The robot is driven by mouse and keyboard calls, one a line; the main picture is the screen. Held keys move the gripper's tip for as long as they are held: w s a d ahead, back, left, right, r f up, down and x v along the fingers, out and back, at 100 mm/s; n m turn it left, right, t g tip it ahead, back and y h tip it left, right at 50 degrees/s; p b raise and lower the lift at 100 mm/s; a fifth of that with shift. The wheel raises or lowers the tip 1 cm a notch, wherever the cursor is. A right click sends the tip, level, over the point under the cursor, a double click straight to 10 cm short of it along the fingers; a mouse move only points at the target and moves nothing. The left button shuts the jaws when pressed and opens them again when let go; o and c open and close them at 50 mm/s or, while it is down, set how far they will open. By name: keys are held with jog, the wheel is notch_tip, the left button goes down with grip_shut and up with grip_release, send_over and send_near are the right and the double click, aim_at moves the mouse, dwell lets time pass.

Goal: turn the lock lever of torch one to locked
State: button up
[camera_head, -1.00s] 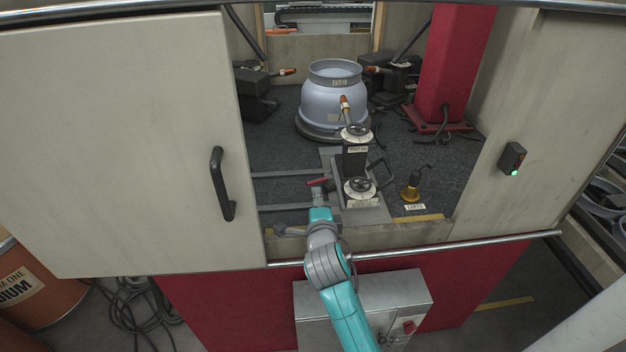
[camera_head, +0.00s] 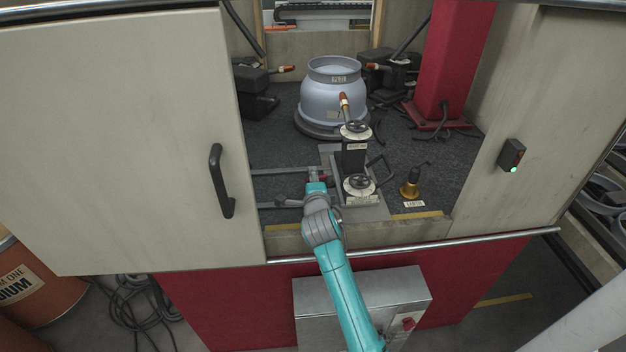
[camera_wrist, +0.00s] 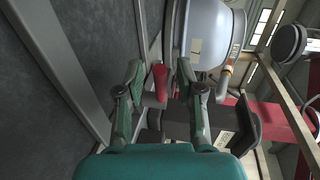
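The red lock lever (camera_wrist: 160,80) shows in the wrist view between the two fingers of my gripper (camera_wrist: 158,75). The fingers are apart, one on each side of the lever, and I cannot tell whether either touches it. In the head view my gripper (camera_head: 316,180) is at the left side of the torch one stand (camera_head: 354,162), and the arm hides most of the lever. The stand carries two dark handwheels and a torch with an orange-brown nozzle (camera_head: 344,101) pointing up at the grey cylinder (camera_head: 334,90).
A brass fitting (camera_head: 410,190) with a label stands right of the stand. A red column (camera_head: 452,60) rises behind it. The cabinet door (camera_head: 120,140) with a black handle is at the left, and a metal rail (camera_head: 420,251) runs along the front sill.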

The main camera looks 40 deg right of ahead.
grip_shut()
jog(key=shift+s+y, duration=0.2)
jog(key=shift+y, duration=0.1)
jog(key=shift+s+f+n+t+y, duration=0.1)
jog(key=shift+s+n+t+y, duration=0.3)
jog(key=shift+n+y, duration=0.3)
jog(key=shift+s+n+t+y, duration=0.15)
jog(key=shift+n+t+y, duration=0.35)
jog(key=shift+n+y, duration=0.2)
grip_release()
jog(key=v, duration=1.2)
